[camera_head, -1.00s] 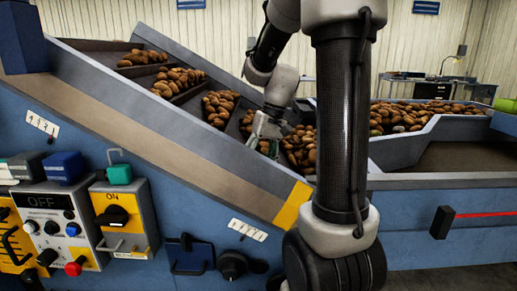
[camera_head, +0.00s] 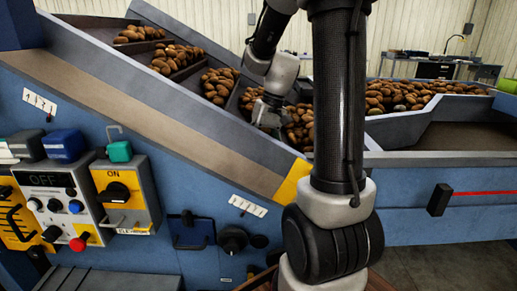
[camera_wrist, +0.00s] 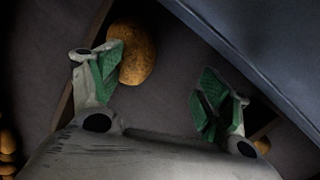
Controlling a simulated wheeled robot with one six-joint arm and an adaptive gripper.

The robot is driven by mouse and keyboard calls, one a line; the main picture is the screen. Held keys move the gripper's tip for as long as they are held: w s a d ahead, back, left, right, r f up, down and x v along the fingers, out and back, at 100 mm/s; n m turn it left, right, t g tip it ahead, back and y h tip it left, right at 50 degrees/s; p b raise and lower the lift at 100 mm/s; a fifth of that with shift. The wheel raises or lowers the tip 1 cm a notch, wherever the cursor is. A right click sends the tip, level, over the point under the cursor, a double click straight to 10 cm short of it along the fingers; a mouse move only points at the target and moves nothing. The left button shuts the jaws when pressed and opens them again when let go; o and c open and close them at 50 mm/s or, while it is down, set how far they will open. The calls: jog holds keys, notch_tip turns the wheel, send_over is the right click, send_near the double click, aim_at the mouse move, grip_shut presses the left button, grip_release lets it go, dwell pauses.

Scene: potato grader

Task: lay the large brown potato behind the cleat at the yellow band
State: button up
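A brown potato (camera_wrist: 137,53) lies on the dark belt in the wrist view, just beyond my left-hand finger, which hides part of it. I cannot tell whether they touch. My gripper (camera_wrist: 160,84) is open, with its green-padded fingers wide apart and nothing between them. In the head view my gripper (camera_head: 268,113) is low over the inclined belt, between potato piles; its fingertips and that potato are not clear there. A cleat (camera_wrist: 101,20) runs slantwise behind the left finger. The yellow band (camera_head: 293,183) marks the conveyor's near side, right of and below my gripper.
A blue-grey side wall (camera_wrist: 255,45) runs close along the upper right in the wrist view. Several potato piles (camera_head: 218,86) sit between cleats up the incline. A larger heap (camera_head: 405,95) lies at right. Control boxes (camera_head: 66,208) stand at front left.

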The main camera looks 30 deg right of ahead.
jog(key=v, duration=1.2)
jog(key=shift+s, duration=0.15)
